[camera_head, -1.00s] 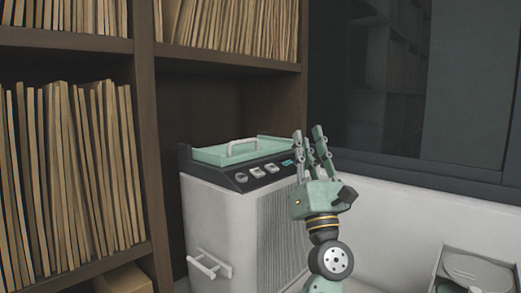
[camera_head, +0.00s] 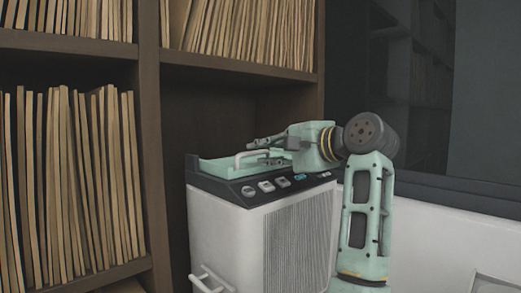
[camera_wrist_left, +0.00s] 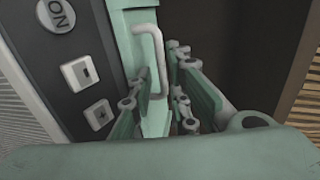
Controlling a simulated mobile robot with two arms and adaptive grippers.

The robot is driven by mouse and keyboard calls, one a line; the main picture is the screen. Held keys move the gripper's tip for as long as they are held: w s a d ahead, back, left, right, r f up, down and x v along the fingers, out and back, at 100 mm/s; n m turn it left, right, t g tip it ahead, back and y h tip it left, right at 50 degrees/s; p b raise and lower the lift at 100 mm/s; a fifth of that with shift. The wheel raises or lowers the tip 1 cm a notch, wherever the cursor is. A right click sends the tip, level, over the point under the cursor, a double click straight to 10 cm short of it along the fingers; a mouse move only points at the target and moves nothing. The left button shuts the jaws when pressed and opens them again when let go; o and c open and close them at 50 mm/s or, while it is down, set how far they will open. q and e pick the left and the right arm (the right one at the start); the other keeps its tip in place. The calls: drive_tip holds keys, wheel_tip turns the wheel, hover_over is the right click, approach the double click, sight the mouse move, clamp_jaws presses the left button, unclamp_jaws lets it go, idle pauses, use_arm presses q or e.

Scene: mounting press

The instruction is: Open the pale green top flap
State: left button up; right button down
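The pale green top flap (camera_head: 215,168) lies closed on top of the white mounting press (camera_head: 225,225). Its light grey bar handle (camera_head: 239,159) stands at the front edge. It also shows in the left wrist view as a bent handle (camera_wrist_left: 153,42). My left gripper (camera_head: 258,153) reaches in from the right, low over the flap, fingers pointing left. In the left wrist view my left gripper (camera_wrist_left: 158,85) is open, with the handle's near end between its fingers. I cannot tell whether they touch it. The hand hides the flap's right part. My right gripper is not in view.
A dark control panel with buttons (camera_head: 266,186) runs along the press's front top edge. A brown shelf (camera_head: 150,120) full of files stands left and behind. A dark window is at right.

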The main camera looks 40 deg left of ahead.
use_arm(q)
drive_tip(key=shift+p+x, duration=0.3)
drive_tip(key=shift+x, duration=1.05)
clamp_jaws()
